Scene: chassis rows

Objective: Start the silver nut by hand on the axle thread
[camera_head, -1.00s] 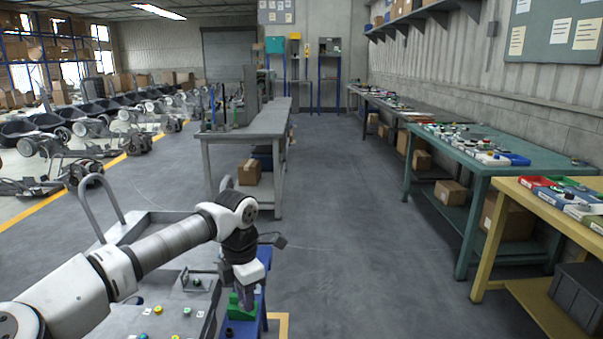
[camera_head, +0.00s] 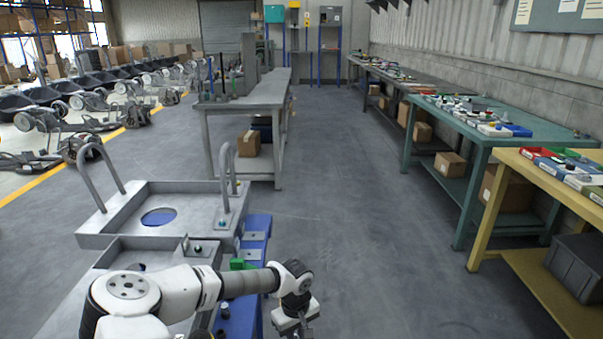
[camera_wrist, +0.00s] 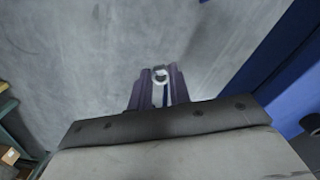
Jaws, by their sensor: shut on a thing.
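My gripper (camera_wrist: 160,86) is shut on the silver nut (camera_wrist: 160,74), a small bright ring between the dark fingertips in the wrist view. Grey floor lies beyond the nut there. In the camera_head view my wrist (camera_head: 295,312) is at the lower middle, right of the blue stand and over the floor. The fingertips and nut are not distinct in that view. I cannot pick out the axle thread for sure. Several chassis with wheels (camera_head: 40,118) stand in rows at the far left.
A grey tray cart (camera_head: 120,222) with hoop handles stands left of my arm. A blue stand (camera_head: 258,224) with a green fixture (camera_head: 238,264) is beside it. A grey workbench (camera_head: 262,95) is ahead. Teal (camera_head: 480,139) and yellow (camera_head: 515,160) tables line the right. The floor between is clear.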

